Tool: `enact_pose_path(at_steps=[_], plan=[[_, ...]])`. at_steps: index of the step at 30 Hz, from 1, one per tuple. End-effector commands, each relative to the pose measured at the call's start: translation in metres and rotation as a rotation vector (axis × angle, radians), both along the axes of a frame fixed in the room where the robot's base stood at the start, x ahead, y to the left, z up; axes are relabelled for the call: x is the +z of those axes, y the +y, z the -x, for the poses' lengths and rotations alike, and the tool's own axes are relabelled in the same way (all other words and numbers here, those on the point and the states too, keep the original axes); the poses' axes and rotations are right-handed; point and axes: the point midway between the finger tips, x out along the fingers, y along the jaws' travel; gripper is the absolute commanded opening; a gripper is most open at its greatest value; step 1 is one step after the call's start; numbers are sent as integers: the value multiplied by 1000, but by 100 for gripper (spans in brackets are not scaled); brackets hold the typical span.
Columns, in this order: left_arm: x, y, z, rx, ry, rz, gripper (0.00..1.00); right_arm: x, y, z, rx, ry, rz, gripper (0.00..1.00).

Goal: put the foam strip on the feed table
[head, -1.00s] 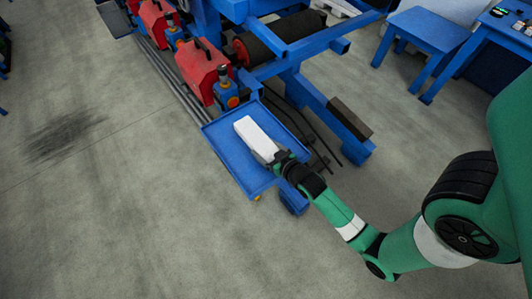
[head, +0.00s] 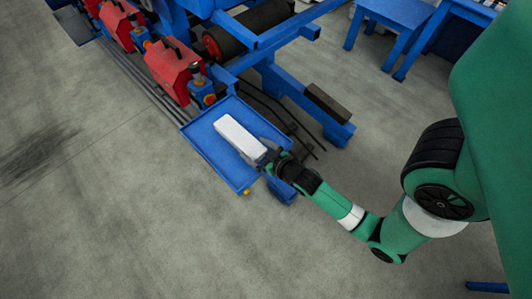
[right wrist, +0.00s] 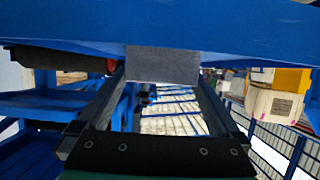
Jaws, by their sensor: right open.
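The foam strip (head: 240,136) is a white block lying on the blue feed table (head: 212,151), a tray-like surface with a raised rim. My right gripper (head: 268,154) is at the strip's near right end. In the right wrist view the strip's grey-looking end (right wrist: 162,64) sits against the blue table surface (right wrist: 225,32), between the tips of the right gripper (right wrist: 160,80). The fingers are spread apart, open around or just beside that end; contact cannot be made out. My left gripper is not in view.
Red boxes (head: 172,66) and a blue machine frame with a dark roller (head: 250,28) stand behind the feed table. A blue beam with a dark block (head: 328,103) is to its right. Another blue table (head: 395,18) is at upper right. The floor at left is clear.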

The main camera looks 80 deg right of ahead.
Motion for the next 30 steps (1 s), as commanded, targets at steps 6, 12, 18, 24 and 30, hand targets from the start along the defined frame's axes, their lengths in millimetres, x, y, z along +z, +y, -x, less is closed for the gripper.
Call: enact_pose_path(at_steps=[6,12,18,24,30], plan=[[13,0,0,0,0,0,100,22,29,41,3,3,-1,100],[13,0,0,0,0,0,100,30,43,59,3,1,0,100],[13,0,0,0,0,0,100,31,43,61,1,-1,1,100],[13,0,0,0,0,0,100,31,43,60,1,-1,0,100],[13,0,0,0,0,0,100,79,35,5,51,-117,52,100]])
